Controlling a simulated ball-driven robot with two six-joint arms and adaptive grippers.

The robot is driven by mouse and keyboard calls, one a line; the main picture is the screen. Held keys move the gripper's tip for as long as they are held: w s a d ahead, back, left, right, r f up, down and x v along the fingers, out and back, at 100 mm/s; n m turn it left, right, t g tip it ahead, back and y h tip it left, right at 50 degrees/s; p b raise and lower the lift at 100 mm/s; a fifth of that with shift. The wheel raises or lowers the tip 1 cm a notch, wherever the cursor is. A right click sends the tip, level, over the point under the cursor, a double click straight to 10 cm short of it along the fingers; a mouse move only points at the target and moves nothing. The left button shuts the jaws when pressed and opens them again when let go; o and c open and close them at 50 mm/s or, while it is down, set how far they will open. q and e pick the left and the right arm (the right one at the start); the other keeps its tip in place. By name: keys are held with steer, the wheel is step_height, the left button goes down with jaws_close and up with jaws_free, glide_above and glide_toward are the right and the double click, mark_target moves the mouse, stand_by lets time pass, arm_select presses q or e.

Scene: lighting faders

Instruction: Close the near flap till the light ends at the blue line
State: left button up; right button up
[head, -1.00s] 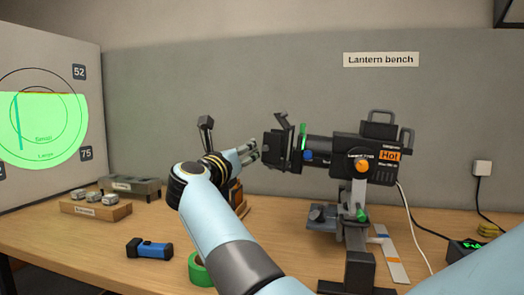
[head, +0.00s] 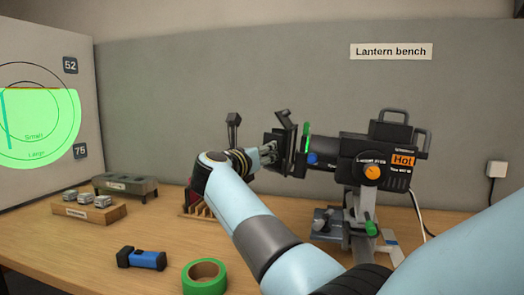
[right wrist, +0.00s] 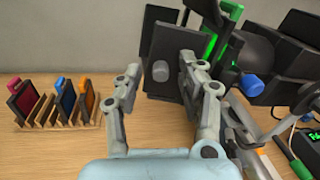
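The lantern (head: 375,158) is black with an orange "Hot" label and has dark flaps at its front. The near flap (right wrist: 155,40) appears in the right wrist view as a dark plate with a grey knob (right wrist: 160,72). My right gripper (head: 270,154) is at the flaps; its fingers (right wrist: 160,75) are apart, one on each side of the knob. I cannot tell whether they touch it. Green light (head: 45,125) fills the lower part of the screen's circles, with a flat top edge. A bluish upright line (head: 4,120) lies within the light. My left gripper is not in view.
A blue-and-black torch (head: 142,258) and a green tape roll (head: 204,275) lie on the bench. A rack (right wrist: 60,117) of coloured filter frames stands left of the gripper. A wooden block with grey pieces (head: 88,210) and a grey box (head: 125,187) are farther left.

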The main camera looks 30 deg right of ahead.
steer(key=shift+s, duration=0.1)
steer(key=shift+c, duration=1.3)
jaws_close()
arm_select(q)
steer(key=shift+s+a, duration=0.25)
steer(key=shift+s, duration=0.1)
